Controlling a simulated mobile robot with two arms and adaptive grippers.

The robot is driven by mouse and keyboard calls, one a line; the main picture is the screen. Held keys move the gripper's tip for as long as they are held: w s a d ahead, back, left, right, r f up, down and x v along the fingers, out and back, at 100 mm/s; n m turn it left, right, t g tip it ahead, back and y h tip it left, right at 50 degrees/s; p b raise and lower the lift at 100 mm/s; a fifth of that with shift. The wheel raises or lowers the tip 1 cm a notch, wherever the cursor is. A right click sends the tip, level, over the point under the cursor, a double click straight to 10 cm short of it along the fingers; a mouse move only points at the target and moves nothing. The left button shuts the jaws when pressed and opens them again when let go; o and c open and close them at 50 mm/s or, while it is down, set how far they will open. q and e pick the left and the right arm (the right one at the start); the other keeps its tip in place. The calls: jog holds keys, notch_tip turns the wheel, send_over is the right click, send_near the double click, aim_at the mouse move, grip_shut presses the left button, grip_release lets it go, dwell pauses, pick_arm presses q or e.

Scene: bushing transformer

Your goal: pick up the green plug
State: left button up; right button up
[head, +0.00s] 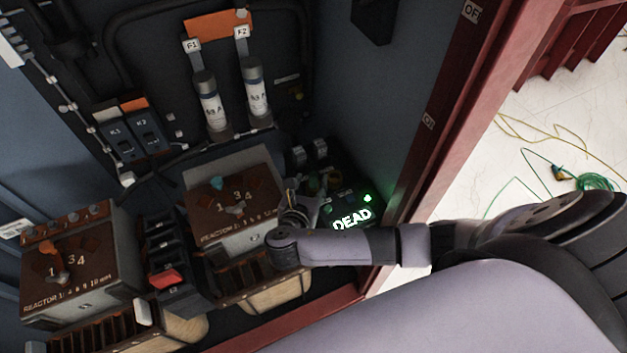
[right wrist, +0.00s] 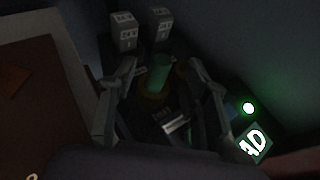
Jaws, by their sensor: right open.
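The green plug (right wrist: 158,75) is a short upright green cylinder in a dim corner. It stands in a darker yellowish ring or base in the right wrist view. My right gripper (right wrist: 162,66) is open, with one finger to the left of the plug and one to the right, and a gap shows on each side. In the head view my right gripper (head: 312,192) reaches down beside the Reactor 2 box, and its fingers largely hide the plug there. My left gripper is not in view.
Two grey 24 V blocks (right wrist: 124,32) stand just behind the plug. A lit "DEAD" sign (head: 352,219) with a green lamp is close on the right, near the cabinet wall. The Reactor 2 box (head: 245,165) is close on the left. The red door frame (head: 428,125) borders the right side.

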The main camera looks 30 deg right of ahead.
aim_at(313, 179)
jog(key=x, duration=0.4)
jog(key=shift+d+f, duration=0.1)
jog(key=shift+f, duration=0.05)
jog(key=shift+c, duration=0.5)
grip_shut()
